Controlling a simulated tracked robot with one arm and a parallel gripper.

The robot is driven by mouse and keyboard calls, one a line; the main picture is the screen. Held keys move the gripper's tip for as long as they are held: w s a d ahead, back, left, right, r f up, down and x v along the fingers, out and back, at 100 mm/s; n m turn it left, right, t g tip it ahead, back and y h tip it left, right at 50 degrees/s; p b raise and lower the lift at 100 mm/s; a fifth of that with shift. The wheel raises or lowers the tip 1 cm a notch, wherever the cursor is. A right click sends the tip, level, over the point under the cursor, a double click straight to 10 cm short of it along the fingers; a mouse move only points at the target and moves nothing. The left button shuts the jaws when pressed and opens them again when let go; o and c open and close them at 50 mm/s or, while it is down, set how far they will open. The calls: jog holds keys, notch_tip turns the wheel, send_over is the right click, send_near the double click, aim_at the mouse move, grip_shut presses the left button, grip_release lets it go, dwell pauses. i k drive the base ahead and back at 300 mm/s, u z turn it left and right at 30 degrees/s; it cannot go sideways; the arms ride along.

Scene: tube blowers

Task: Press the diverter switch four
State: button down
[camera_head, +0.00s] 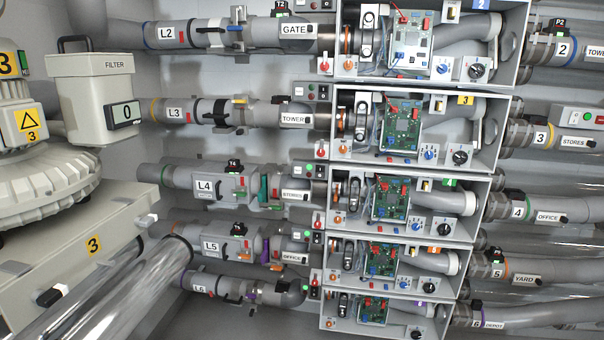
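The diverter box with the green 4 label (450,183) is the third full box down in the middle column. It is an open grey box holding a green circuit board (391,198), a blue knob (417,224) and a black knob (444,229). A small pale switch (425,185) sits near its top, left of the label. I cannot tell which of these is the diverter switch. My gripper is not in view, and nothing touches the box.
Similar boxes stack above and below, including the box labelled 3 (465,100). Grey pipes run along both sides, such as L4 (203,185) and OFFICE (547,216).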

aim_at(320, 169)
jog(key=u, duration=0.15)
jog(key=i, duration=2.3)
jog(key=z, duration=0.15)
